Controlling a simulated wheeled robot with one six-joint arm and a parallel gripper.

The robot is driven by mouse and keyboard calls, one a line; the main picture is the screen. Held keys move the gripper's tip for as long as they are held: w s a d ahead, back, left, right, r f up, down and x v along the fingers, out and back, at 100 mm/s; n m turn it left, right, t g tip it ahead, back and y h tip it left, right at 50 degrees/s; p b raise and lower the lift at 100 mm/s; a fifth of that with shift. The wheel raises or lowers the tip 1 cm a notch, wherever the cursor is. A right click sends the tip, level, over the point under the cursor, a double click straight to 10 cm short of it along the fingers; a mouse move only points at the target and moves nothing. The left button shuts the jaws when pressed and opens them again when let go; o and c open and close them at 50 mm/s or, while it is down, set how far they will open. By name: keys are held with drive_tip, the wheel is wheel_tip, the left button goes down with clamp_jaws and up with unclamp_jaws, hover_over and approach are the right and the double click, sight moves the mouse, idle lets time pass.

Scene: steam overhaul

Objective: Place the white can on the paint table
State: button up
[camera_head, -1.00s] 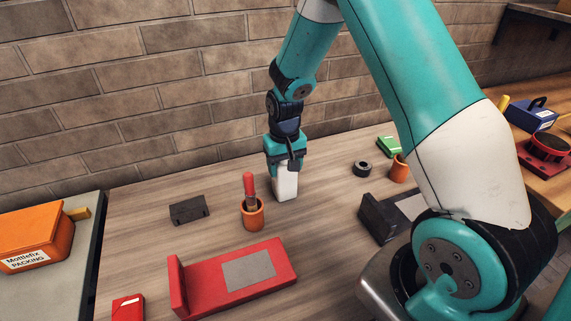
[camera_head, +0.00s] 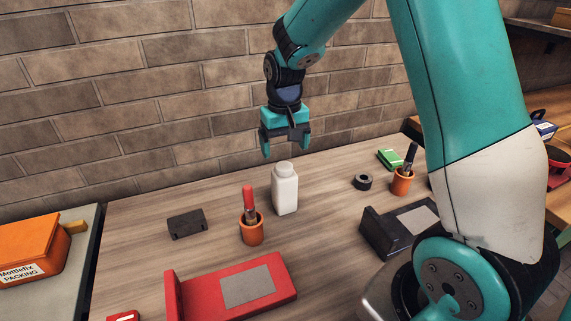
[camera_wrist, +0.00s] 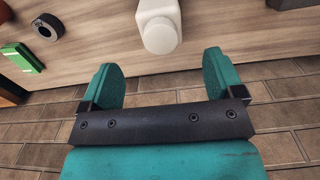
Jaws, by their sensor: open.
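The white can (camera_head: 285,191) is a white, squared bottle with a round cap. It stands upright on a wooden table (camera_head: 330,240), near the table's back edge. My gripper (camera_head: 286,150) is open and empty above the can, with its fingertips at or just above cap height and apart from it. In the wrist view the can (camera_wrist: 160,22) lies beyond the gap between my fingertips (camera_wrist: 162,70). I cannot tell from the pictures which surface is the paint table.
Near the can stand an orange cup (camera_head: 252,231) with a red-handled tool and a dark block (camera_head: 187,224). A red stand (camera_head: 235,288) lies in front. A black stand (camera_head: 385,235), black ring (camera_head: 363,182) and another orange cup (camera_head: 402,183) are right. A grey table (camera_head: 75,265) holds an orange box (camera_head: 32,244).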

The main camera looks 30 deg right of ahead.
drive_tip(key=s+a+r+n+y, duration=0.2)
drive_tip(key=s+a+r+n, duration=0.2)
drive_tip(key=s+a+r, duration=0.45)
drive_tip(key=s+a+r+n+y, duration=0.1)
drive_tip(key=s+a, duration=0.3)
drive_tip(key=s, duration=0.4)
drive_tip(key=s+a+r+n+y, duration=0.1)
drive_tip(key=s+a+n, duration=0.3)
drive_tip(key=s, duration=0.4)
drive_tip(key=shift+s+a+r, duration=0.2)
drive_tip(key=shift+a+r, duration=0.15)
drive_tip(key=shift+a, duration=0.05)
